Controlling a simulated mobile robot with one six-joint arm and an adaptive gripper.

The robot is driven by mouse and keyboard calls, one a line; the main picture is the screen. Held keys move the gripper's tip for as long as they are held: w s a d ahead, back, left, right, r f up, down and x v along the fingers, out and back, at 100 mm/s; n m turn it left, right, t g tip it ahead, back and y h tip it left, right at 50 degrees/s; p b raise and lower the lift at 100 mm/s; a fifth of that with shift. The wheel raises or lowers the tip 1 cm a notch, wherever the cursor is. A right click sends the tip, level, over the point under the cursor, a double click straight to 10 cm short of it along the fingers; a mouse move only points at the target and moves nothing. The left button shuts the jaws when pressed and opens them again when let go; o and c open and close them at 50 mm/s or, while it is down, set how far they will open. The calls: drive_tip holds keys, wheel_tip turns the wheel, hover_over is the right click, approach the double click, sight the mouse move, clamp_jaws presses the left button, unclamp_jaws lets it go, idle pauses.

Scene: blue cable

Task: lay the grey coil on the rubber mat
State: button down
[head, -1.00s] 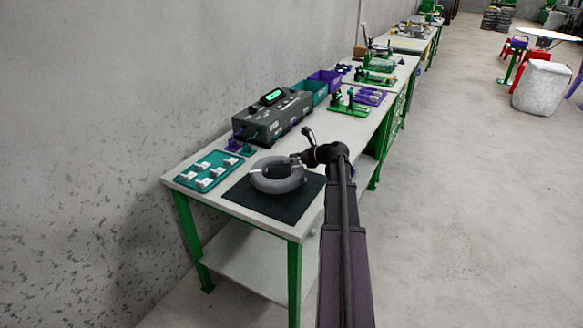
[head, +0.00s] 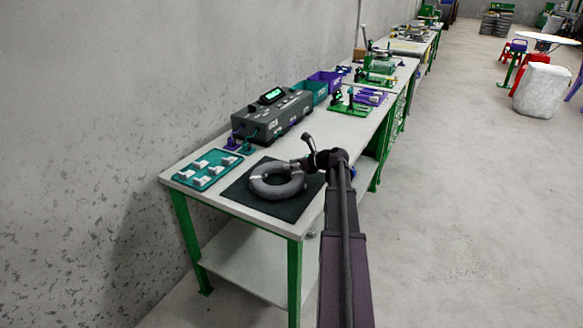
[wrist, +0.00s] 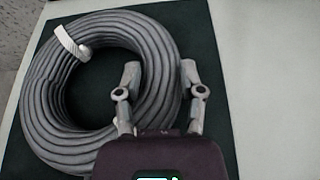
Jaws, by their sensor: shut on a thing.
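The grey coil (head: 284,190) is a thick ring of cable with a pale tie band. It lies flat over the dark rubber mat (head: 292,209) at the near end of the bench, on or very close to its surface. In the wrist view the coil (wrist: 48,105) fills the left side, with the mat (wrist: 217,120) beneath it. My gripper (wrist: 160,72) is shut on the coil's right side, one finger inside the ring and one outside. In the head view my gripper (head: 304,163) is small and partly hidden by my wrist.
A teal tray with white pieces (head: 207,170) stands left of the mat. Behind are a dark grey device with a green display (head: 272,117), purple and teal bins (head: 315,89) and a green fixture (head: 350,107). Bare bench top (head: 338,132) lies beyond the mat.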

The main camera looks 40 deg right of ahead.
drive_tip(key=shift+c, duration=1)
unclamp_jaws()
drive_tip(key=p+v, duration=0.4)
drive_tip(key=v, duration=0.6)
drive_tip(key=shift+s+d+r, duration=0.1)
drive_tip(key=shift+s+r, duration=0.05)
drive_tip(key=shift+s, duration=0.05)
drive_tip(key=shift+p+v, duration=0.35)
drive_tip(key=shift+v, duration=0.4)
